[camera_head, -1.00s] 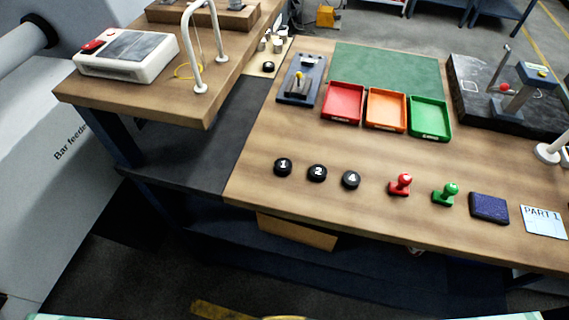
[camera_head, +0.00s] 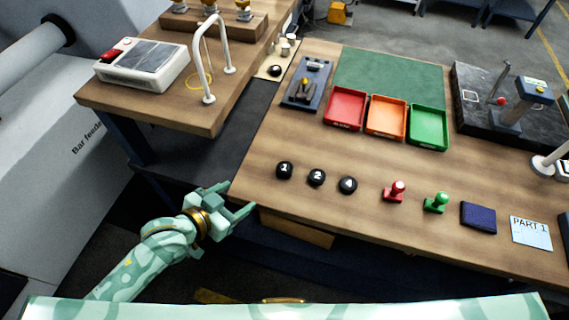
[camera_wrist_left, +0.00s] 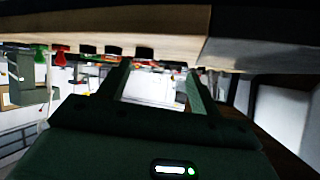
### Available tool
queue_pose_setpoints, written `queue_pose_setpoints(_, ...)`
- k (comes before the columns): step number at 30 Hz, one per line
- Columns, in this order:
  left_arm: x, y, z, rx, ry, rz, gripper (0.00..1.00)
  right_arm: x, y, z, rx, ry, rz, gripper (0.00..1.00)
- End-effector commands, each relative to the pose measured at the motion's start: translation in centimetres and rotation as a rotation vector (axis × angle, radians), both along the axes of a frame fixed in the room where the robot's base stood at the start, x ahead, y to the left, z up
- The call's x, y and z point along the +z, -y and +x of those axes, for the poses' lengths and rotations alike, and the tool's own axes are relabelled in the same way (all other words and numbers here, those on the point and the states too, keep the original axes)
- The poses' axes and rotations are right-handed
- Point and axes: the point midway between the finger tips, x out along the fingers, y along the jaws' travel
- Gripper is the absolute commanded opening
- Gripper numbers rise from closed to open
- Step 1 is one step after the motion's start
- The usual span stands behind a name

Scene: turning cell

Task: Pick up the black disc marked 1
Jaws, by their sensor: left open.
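The black disc marked 1 (camera_head: 285,170) lies on the wooden table near its front left edge, leftmost in a row with the discs marked 2 (camera_head: 316,177) and 4 (camera_head: 347,185). My left gripper (camera_head: 239,197) is open and empty, left of and in front of disc 1, by the table's front left corner and apart from the disc. In the left wrist view, which looks upside down, the open fingers (camera_wrist_left: 155,92) point toward the table edge; the nearest dark disc (camera_wrist_left: 145,53) seems to be disc 1, its number hidden. My right gripper is out of view.
A red stamp (camera_head: 396,191), a green stamp (camera_head: 437,202) and a dark blue pad (camera_head: 478,217) stand right of the discs. Red (camera_head: 345,107), orange (camera_head: 386,118) and green (camera_head: 428,128) trays sit behind. The wood between is clear.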

Motion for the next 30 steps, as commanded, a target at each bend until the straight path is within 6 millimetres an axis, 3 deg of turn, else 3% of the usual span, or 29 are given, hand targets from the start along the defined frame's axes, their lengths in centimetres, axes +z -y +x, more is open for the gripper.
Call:
queue_pose_setpoints(2, 2.2, 1.1, 0.3, -0.041, 0.025, -0.079, 0.64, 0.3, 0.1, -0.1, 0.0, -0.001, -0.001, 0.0)
queue_pose_setpoints(5, 3.0, 2.1, 0.8, -0.059, 0.033, -0.132, 0.64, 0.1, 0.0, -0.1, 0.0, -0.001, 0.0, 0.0)
queue_pose_setpoints(16, -0.4, 7.4, 6.5, -0.059, 0.033, -0.137, 0.64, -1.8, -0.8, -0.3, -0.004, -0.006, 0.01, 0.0)
queue_pose_setpoints(30, -3.2, 11.4, 9.8, -0.057, 0.032, -0.137, 0.64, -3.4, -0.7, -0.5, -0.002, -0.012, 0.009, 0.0)
